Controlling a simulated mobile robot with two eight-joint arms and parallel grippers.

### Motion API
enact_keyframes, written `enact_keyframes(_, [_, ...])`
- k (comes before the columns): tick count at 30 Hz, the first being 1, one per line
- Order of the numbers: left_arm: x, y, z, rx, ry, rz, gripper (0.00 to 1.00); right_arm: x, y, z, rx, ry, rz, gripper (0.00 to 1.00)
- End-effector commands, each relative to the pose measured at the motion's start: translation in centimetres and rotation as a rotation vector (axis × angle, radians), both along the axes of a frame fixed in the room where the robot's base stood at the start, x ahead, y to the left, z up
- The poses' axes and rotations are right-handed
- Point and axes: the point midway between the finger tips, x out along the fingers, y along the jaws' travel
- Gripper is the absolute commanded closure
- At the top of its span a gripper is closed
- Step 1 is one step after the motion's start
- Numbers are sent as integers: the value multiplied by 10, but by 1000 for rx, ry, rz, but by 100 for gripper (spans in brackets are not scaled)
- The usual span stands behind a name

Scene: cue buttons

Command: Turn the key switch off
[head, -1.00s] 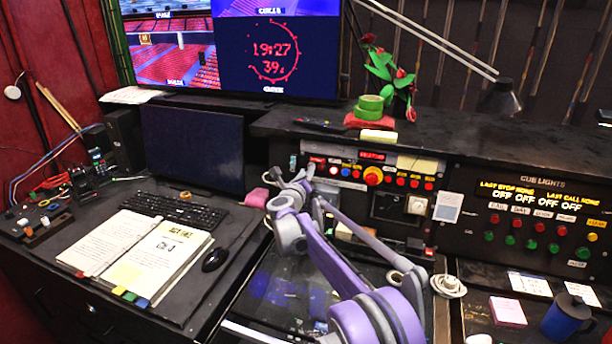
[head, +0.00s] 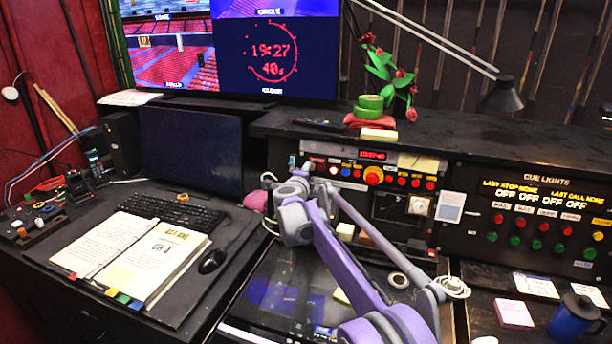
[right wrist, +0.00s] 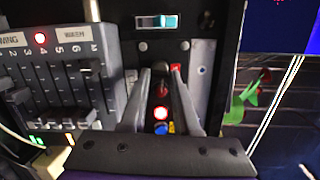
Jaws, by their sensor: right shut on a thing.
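My right gripper (head: 300,172) is at the panel's left end. In the right wrist view, the fingers of my right gripper (right wrist: 160,74) are close together around a small dark and red piece (right wrist: 162,90), which looks like the key switch. The fingers hide most of it, so I cannot tell which way the key is turned. A lit white button (right wrist: 161,113) and a blue button (right wrist: 161,128) show between the fingers. My left gripper is not in view.
A slider panel (right wrist: 62,75) stands left of the fingers in the right wrist view. The cue lights panel (head: 540,215) is at the right. An open binder (head: 130,255), keyboard (head: 160,210) and mouse (head: 211,261) lie on the left desk. A blue mug (head: 573,318) stands front right.

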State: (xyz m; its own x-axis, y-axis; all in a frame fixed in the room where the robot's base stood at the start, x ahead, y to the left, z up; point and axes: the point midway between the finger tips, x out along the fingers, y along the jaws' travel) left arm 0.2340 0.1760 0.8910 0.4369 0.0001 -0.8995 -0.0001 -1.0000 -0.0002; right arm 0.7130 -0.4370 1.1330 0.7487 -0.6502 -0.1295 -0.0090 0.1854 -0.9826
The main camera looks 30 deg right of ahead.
Motion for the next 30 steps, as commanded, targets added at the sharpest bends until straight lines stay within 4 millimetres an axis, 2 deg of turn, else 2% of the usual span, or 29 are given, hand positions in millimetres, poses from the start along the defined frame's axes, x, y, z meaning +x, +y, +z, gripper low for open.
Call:
enact_keyframes(9, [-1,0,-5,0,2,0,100,0,0,0,-70,83,16,100])
enact_keyframes(25, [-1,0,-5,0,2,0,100,0,0,0,-83,98,19,100])
enact_keyframes(26, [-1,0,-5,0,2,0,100,0,0,0,-83,98,19,65])
enact_keyframes(30, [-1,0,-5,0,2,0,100,0,0,0,-83,97,19,40])
